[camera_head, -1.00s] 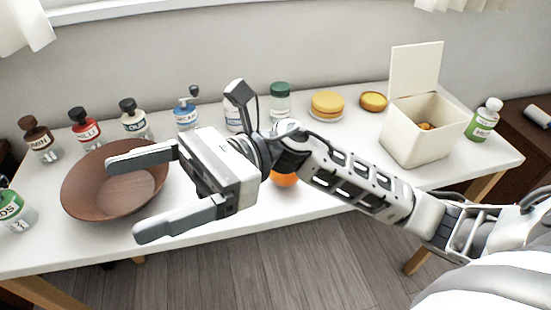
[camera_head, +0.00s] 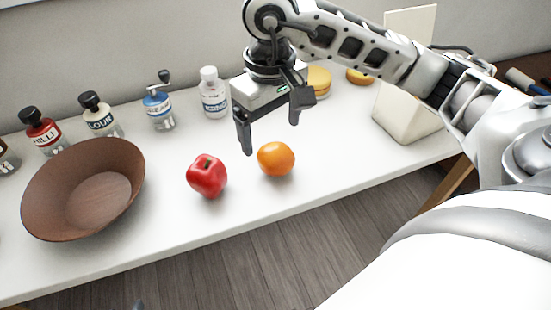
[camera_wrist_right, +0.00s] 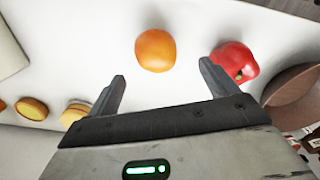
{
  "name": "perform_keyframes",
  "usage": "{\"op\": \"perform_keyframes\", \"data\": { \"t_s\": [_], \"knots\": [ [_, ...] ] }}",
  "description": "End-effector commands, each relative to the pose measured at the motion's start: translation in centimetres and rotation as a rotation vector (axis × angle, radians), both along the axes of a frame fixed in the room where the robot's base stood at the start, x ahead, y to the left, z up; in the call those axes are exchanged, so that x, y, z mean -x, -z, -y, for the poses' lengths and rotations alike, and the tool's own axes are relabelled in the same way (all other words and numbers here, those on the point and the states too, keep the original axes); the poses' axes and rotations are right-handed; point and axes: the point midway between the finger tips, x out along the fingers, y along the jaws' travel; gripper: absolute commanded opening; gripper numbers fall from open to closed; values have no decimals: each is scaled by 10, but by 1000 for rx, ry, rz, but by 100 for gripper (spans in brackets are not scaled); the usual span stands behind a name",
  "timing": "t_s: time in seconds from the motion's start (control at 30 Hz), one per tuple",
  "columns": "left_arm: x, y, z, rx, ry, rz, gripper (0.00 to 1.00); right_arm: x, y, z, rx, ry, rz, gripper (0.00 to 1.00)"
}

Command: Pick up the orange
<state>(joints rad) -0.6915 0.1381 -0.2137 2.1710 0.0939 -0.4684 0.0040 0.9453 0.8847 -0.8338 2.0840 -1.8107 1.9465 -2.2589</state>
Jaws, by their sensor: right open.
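My right gripper (camera_head: 270,135) is open and empty, pointing down above and slightly behind the orange in the head view. In the right wrist view the orange (camera_wrist_right: 155,50) lies ahead of the gap between the open fingertips (camera_wrist_right: 162,75), apart from both. The red fruit (camera_wrist_right: 236,62) is close to one fingertip there. My left gripper is not in view.
A brown bowl (camera_head: 84,190) stands at the left. A cream box (camera_head: 408,115) and yellow round items (camera_head: 318,81) are at the right. Bare table surrounds the orange.

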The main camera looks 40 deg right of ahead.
Motion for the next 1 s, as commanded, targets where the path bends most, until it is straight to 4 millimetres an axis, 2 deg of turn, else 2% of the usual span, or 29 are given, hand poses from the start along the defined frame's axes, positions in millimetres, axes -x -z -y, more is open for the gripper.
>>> {"op": "perform_keyframes", "data": {
  "t_s": [0.1,0.37,0.6,0.73,0.93,0.97,1.0],
  "knots": [
    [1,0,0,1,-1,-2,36,1,19,0,-1,0,-2,86],
    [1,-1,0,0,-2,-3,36,2,37,2,-2,1,-3,86],
    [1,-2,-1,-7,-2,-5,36,5,72,7,-4,0,-3,86],
    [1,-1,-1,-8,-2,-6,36,5,80,7,-3,0,-1,86],
    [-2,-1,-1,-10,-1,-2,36,4,81,7,-3,0,1,86],
    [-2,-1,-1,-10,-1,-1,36,4,81,7,-3,0,1,80],
    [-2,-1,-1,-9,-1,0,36,4,81,7,-3,0,1,69]
  ]
}}
